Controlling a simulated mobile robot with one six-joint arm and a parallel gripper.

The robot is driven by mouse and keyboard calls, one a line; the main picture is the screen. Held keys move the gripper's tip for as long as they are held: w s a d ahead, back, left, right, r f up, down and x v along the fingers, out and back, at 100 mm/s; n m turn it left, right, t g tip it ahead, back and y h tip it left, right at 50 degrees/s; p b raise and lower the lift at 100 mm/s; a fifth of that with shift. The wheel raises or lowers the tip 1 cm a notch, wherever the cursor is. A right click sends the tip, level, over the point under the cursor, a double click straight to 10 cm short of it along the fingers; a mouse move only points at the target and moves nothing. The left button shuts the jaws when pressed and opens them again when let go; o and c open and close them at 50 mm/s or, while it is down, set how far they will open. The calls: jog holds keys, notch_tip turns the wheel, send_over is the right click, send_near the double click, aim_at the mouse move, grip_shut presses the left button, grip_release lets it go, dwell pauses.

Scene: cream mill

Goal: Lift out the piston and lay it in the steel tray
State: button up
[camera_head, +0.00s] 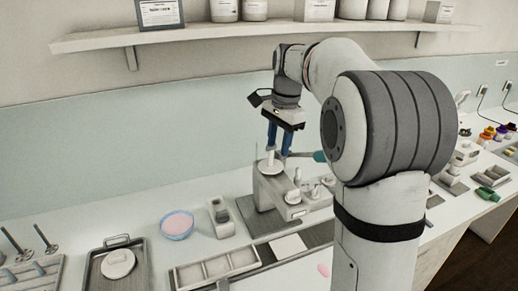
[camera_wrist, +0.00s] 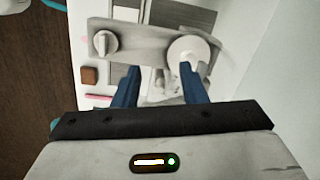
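A grey bench machine, the cream mill (camera_head: 283,197), stands on the bench below my gripper. A pale round piece with an upright stem, which looks like the piston (camera_head: 270,167), sits on its left end. The round piece also shows in the wrist view (camera_wrist: 188,50), by the right fingertip. My gripper (camera_head: 279,146) points down above the mill, close to the stem. Its two blue fingers are apart in the wrist view (camera_wrist: 158,75), and I see nothing held between them. The steel tray (camera_head: 147,270) lies at front left, with a pale disc-shaped part (camera_head: 118,264) in it.
A pink-filled bowl (camera_head: 177,224) and a small grey block-like holder (camera_head: 221,217) stand between tray and mill. A compartmented tray (camera_head: 217,267) lies in front. A wall shelf (camera_head: 200,36) with jars runs behind my arm. Small parts crowd the bench at right.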

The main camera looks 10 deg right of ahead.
jog(key=w+m, duration=0.3)
jog(key=w, duration=0.3)
jog(key=f, duration=0.2)
jog(key=f+p, duration=0.1)
jog(key=f, duration=0.1)
jog(key=f+p, duration=0.1)
jog(key=f, duration=0.1)
jog(key=shift+s+a+f, duration=0.1)
jog(key=shift+a+f, duration=0.25)
jog(key=shift+f, duration=0.05)
grip_shut()
